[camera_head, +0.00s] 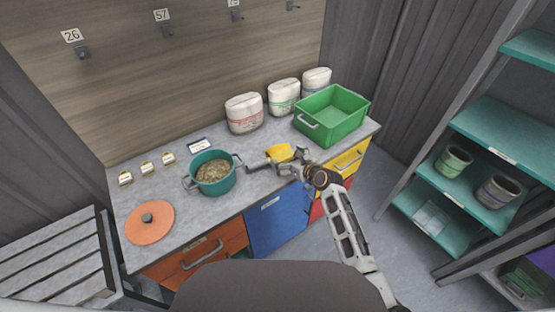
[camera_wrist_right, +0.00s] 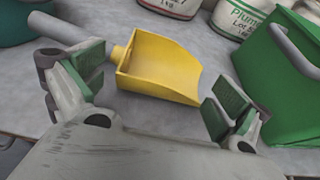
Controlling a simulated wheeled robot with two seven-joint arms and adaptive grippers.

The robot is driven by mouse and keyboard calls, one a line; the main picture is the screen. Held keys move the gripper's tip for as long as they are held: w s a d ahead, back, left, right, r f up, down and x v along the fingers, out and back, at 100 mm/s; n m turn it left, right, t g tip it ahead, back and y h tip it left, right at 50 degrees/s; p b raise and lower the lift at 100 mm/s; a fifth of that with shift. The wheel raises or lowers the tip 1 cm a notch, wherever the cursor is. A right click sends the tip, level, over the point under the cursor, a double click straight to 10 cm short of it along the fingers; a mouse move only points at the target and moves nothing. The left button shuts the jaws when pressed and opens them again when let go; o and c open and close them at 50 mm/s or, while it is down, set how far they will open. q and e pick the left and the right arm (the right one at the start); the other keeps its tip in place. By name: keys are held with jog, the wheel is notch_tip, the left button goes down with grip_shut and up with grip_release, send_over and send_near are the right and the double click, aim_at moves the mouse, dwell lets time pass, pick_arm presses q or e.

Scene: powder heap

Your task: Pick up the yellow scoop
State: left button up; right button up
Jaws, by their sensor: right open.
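The yellow scoop (camera_head: 280,153) lies on the grey counter between the teal pot and the green bin. In the right wrist view the scoop (camera_wrist_right: 158,66) shows its open pan facing up and its grey handle (camera_wrist_right: 57,28) pointing to the upper left. My right gripper (camera_head: 284,164) is just in front of the scoop in the head view. In the wrist view its two green-padded fingers (camera_wrist_right: 160,90) are spread wide, with the scoop beyond and between them; nothing is held. My left gripper is in neither view.
A teal pot (camera_head: 213,182) of brownish grain stands left of the scoop, and an orange lid (camera_head: 150,228) lies farther left. The green bin (camera_head: 336,127) stands close on the right. White bags (camera_head: 244,121) line the wall behind. The counter (camera_head: 240,205) has bare room in front.

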jog(key=shift+c, duration=0.4)
grip_shut()
dwell(0.6)
